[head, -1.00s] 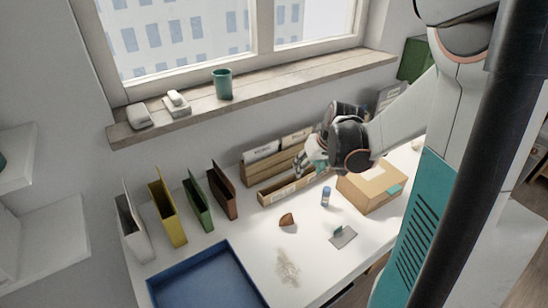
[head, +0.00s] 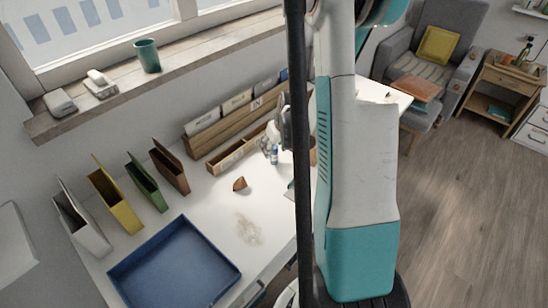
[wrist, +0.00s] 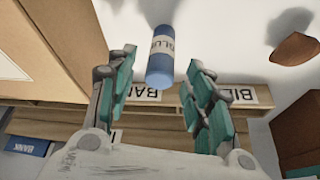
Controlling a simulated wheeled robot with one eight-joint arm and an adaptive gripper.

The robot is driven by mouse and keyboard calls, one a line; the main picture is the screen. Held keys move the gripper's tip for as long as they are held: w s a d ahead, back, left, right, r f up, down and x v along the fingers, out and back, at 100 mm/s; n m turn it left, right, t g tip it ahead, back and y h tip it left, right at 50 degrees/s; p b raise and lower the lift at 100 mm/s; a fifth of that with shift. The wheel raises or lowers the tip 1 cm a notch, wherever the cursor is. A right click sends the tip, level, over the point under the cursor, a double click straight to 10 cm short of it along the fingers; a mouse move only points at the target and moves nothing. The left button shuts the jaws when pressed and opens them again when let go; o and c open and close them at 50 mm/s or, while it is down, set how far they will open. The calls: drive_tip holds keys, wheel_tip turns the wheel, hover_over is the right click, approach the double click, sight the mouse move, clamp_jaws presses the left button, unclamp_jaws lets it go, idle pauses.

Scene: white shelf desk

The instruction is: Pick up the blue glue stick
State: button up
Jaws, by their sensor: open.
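The blue glue stick (head: 275,154) stands on the white desk in front of the wooden organizer, partly hidden by my gripper in the head view. In the wrist view the glue stick (wrist: 160,57) shows its blue body and a pale label reading GLUE. It lies between and just beyond my fingertips. My gripper (wrist: 160,62) is open, with one teal-padded finger on each side of the glue stick and a gap on both sides. In the head view my gripper (head: 268,145) is close to it, partly hidden by my column.
The wooden organizer (head: 225,158) with labelled slots stands behind. A cardboard box (wrist: 60,45) is close to the left in the wrist view. A brown wedge (head: 239,184) lies nearby. A blue tray (head: 175,265) and several coloured folders stand at left.

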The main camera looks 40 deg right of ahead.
drive_tip(key=b+x, duration=0.2)
drive_tip(key=x, duration=0.3)
drive_tip(key=shift+d+f, duration=0.1)
drive_tip(key=shift+f, duration=0.1)
drive_tip(key=shift+r, duration=0.1)
drive_tip(key=c, duration=1.1)
